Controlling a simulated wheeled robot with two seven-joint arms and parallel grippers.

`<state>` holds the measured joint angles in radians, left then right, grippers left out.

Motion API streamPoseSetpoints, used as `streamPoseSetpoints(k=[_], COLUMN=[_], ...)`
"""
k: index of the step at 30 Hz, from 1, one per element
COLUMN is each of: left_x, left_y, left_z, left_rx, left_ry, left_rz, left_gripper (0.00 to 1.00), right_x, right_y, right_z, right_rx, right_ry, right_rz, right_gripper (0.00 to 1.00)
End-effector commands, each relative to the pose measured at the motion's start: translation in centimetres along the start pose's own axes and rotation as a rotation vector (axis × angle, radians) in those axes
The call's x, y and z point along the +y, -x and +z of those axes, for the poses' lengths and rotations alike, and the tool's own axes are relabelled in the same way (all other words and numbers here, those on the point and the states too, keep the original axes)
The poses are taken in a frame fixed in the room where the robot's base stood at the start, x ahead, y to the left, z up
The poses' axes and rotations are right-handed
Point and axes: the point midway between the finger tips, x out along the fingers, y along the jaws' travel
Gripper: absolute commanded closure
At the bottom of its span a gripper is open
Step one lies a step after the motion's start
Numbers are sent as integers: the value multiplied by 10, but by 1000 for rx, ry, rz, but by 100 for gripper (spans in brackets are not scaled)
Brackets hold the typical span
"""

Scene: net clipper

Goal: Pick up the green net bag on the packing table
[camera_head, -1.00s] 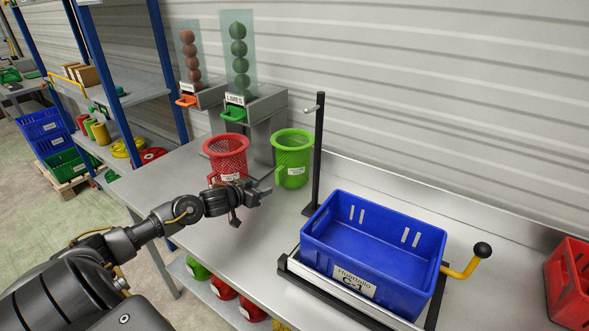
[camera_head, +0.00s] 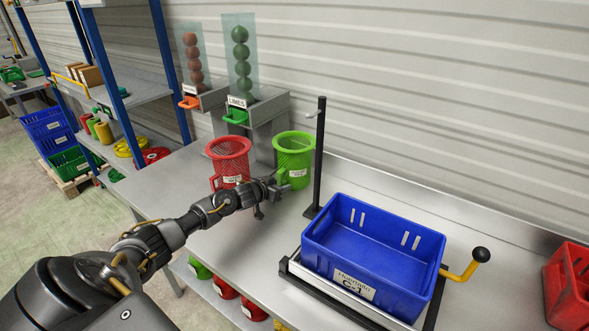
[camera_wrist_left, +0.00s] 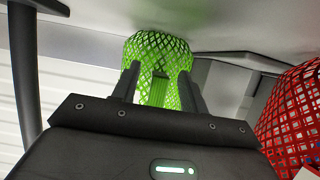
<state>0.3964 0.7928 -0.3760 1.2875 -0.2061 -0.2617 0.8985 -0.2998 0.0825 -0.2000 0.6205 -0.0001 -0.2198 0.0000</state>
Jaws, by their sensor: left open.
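The green net bag (camera_head: 294,151) stands upright on the packing table (camera_head: 258,242), below the chute labelled limes. It has a handle on its left side and a white label. My left gripper (camera_head: 277,187) is just in front of the bag's handle side, at the bag's lower left. In the left wrist view the green net bag (camera_wrist_left: 157,58) shows between and beyond the two fingers (camera_wrist_left: 158,88), which are apart with its handle between them. I cannot tell whether they touch it. My right gripper is not in view.
A red net bag (camera_head: 229,153) stands close at the left of the green one. A black post (camera_head: 319,150) rises just to its right. A blue crate (camera_head: 333,234) sits on a stand with a yellow lever (camera_head: 459,272). A red crate (camera_head: 568,285) is at the far right.

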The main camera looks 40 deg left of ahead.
Motion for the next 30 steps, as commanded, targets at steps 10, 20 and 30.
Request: streamPoseSetpoints(k=[10,20,30], left_x=[0,0,0], left_y=[-1,-1,8], left_z=[0,0,-22], left_rx=[0,0,4], left_ry=[0,0,-2], left_rz=[0,0,1], left_gripper=[72,100,100], right_x=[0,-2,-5], right_y=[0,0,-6], right_z=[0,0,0], right_rx=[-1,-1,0], right_ry=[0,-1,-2], right_rz=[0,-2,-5], right_gripper=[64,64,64])
